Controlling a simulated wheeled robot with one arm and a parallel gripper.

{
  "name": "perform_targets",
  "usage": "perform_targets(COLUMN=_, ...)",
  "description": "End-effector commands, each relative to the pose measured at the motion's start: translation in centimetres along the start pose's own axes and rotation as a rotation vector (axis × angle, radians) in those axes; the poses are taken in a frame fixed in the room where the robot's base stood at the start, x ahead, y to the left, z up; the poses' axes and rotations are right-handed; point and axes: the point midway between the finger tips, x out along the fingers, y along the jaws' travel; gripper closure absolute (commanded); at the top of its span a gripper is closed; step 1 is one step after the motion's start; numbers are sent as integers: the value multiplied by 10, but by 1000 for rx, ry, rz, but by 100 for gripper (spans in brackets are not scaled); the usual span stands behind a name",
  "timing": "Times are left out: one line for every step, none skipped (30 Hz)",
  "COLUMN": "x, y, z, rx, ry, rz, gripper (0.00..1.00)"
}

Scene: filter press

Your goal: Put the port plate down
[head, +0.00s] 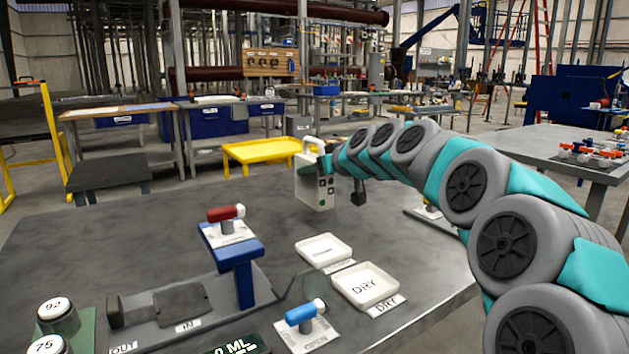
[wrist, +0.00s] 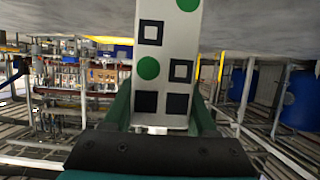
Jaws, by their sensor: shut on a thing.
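The port plate (head: 304,190) is a pale flat plate with green round marks, dark squares and a loop handle on top. It hangs upright near the far edge of the grey table in the head view. My gripper (head: 327,164) is shut on it near its top. In the wrist view the port plate (wrist: 178,48) stands out between the two green fingers of my gripper (wrist: 162,122). It looks clear of the table, but the gap under it is hard to judge.
The grey table (head: 110,225) has bare room at left. Two white trays (head: 366,286) (head: 323,250), one marked DRY, stand in front of the plate. A red-handled valve (head: 226,213) on a blue stand and a blue-handled valve (head: 302,315) stand nearer. A yellow tray (head: 262,152) lies beyond.

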Motion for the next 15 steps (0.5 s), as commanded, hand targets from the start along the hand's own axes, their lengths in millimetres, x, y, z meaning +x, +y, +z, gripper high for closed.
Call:
perform_targets(x=1, y=0, z=3, rx=1, ry=0, rz=-1, gripper=100)
perform_targets(x=2, y=-1, z=6, rx=1, ry=0, rz=-2, gripper=100)
perform_targets(x=4, y=-1, z=11, rx=3, ry=-1, rz=-3, gripper=100)
perform_targets(x=6, y=-1, z=15, rx=3, ry=-1, rz=-4, gripper=100)
perform_targets(x=8, y=-2, z=19, rx=2, ry=-2, rz=-4, gripper=100)
perform_targets(x=10, y=-2, z=24, rx=2, ry=-2, rz=-3, gripper=100)
perform_targets(x=10, y=-2, z=26, rx=1, ry=-1, rz=-2, gripper=100)
perform_targets(x=11, y=-2, z=27, rx=0, ry=-1, rz=-2, gripper=100)
perform_targets(x=11, y=-1, z=28, rx=-1, ry=0, rz=-1, gripper=100)
perform_targets(x=11, y=-1, z=28, rx=-1, ry=0, rz=0, gripper=100)
perform_targets(x=11, y=-1, z=28, rx=-1, ry=1, rz=0, gripper=100)
perform_targets(x=11, y=-1, z=27, rx=-1, ry=1, rz=0, gripper=100)
perform_targets(x=11, y=-1, z=27, rx=-1, ry=1, rz=0, gripper=100)
perform_targets(x=11, y=-1, z=27, rx=-1, ry=1, rz=0, gripper=100)
perform_targets(x=11, y=-1, z=28, rx=-1, ry=1, rz=0, gripper=100)
